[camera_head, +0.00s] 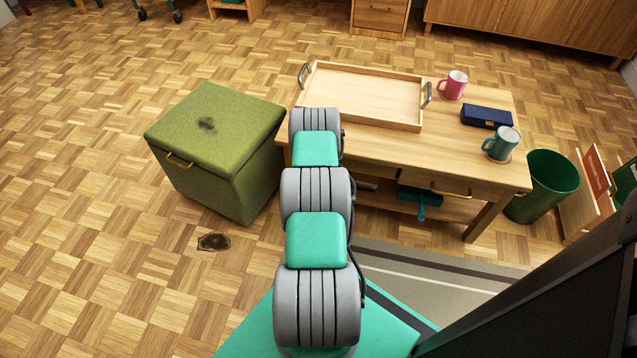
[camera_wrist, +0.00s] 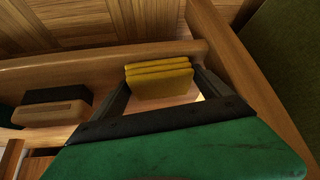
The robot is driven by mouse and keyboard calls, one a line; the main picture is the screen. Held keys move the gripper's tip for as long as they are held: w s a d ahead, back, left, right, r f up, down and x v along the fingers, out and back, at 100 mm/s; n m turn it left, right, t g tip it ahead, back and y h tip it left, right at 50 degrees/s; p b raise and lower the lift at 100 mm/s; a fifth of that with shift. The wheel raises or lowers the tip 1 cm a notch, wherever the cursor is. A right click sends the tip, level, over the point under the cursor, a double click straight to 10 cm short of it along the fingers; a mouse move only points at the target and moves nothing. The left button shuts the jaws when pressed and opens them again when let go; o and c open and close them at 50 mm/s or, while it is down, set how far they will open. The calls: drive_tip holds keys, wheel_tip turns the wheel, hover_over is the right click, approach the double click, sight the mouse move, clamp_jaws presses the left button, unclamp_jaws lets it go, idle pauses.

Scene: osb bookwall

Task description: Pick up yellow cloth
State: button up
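My gripper (camera_wrist: 162,76) is open, with one dark finger on each side of the cloth. The fingertips are close to its left and right edges; I cannot tell whether they touch it. In the head view my own arm hides the gripper and the cloth.
The wooden table (camera_head: 375,150) bears a tray (camera_head: 365,92), pink mug (camera_head: 453,85), navy case (camera_head: 487,116) and green mug (camera_head: 502,143). A green storage cube (camera_head: 215,125) stands left.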

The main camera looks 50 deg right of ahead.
drive_tip(key=c, duration=0.8)
drive_tip(key=shift+c, duration=0.2)
